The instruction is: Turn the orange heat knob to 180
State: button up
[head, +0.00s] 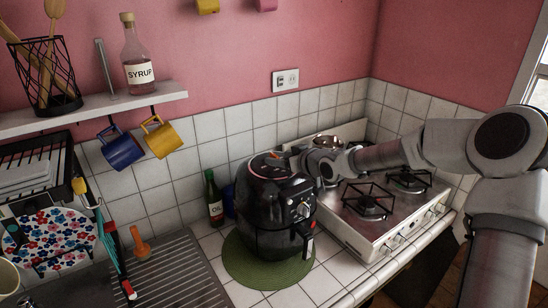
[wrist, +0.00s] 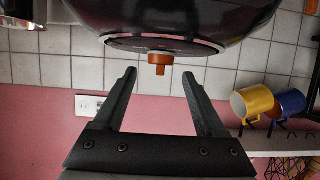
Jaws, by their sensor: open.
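The orange heat knob (wrist: 159,60) shows in the wrist view on top of a dark air fryer (wrist: 178,22), with a short pointer stub. In the head view the air fryer (head: 262,225) stands on a round green mat (head: 236,262), and only a little orange shows on its top. My gripper (wrist: 159,73) is open, with one finger to each side of the knob's line in the wrist view. The fingers appear apart from the knob. In the head view my wrist is over the fryer's top right. No dial marks or numbers are readable.
A stove (head: 380,222) stands to the right under my arm. A green oil bottle (head: 214,198) is left of the fryer. A shelf (head: 90,108) with hanging blue (head: 121,150) and yellow (head: 162,137) mugs is at upper left. The air above the fryer is mostly clear.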

aim_at(277, 157)
jog(key=shift+x, duration=2.15)
grip_shut()
